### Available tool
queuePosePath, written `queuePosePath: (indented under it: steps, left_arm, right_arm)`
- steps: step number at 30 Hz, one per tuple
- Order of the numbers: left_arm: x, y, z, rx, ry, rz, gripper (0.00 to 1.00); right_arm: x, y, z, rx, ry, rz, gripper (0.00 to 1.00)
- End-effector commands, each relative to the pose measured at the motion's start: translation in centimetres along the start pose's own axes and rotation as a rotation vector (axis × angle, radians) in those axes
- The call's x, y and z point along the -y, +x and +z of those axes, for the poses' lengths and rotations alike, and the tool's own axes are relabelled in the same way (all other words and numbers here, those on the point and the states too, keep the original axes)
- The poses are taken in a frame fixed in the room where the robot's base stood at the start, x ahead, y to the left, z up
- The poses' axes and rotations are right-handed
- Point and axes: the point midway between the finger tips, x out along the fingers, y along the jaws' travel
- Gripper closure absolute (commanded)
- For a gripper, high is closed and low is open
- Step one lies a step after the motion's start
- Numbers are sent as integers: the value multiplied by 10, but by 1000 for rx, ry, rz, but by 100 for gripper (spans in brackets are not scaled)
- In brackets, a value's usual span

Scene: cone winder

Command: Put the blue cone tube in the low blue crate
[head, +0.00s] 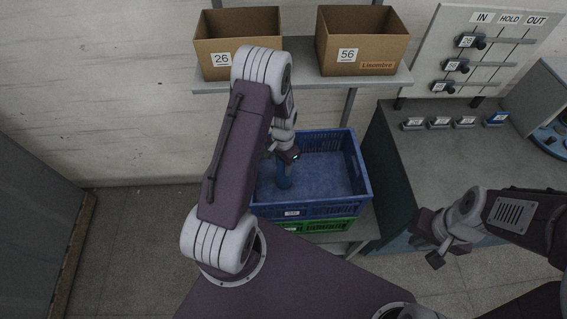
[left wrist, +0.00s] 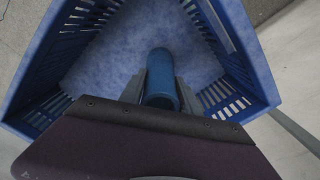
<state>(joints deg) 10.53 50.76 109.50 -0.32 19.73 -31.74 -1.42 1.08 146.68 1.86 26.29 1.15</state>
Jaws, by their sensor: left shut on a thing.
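The blue cone tube (left wrist: 161,75) is between the fingers of my left gripper (left wrist: 160,92), which is shut on it. The crate's slotted walls also surround the tube in the left wrist view (left wrist: 250,55). I cannot tell whether the tube touches the crate floor.
A green crate (head: 318,226) is under the blue crate. Two cardboard boxes, marked 26 (head: 221,59) and 56 (head: 347,55), stand on a shelf (head: 300,82) above. A cabinet (head: 460,145) with labelled blocks and a slider panel (head: 482,55) is at the right.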

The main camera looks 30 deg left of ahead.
Motion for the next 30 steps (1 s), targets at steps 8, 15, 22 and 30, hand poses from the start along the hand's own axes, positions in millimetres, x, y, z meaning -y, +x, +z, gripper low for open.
queuePosePath:
  steps: [8, 15, 22, 30]
  left_arm:
    - [0, 2, 0, -1, 0, -1, 100]
    - [0, 2, 0, -1, 0, -1, 40]
    - [0, -1, 0, -1, 0, -1, 40]
    - [1, -48, -2, -7, 0, -5, 40]
  right_arm:
    - [0, 2, 0, 0, 0, 0, 100]
    - [0, 2, 0, 0, 0, 0, 100]
    - [0, -1, 0, 0, 0, 0, 100]
    - [0, 12, 1, 0, 0, 0, 100]
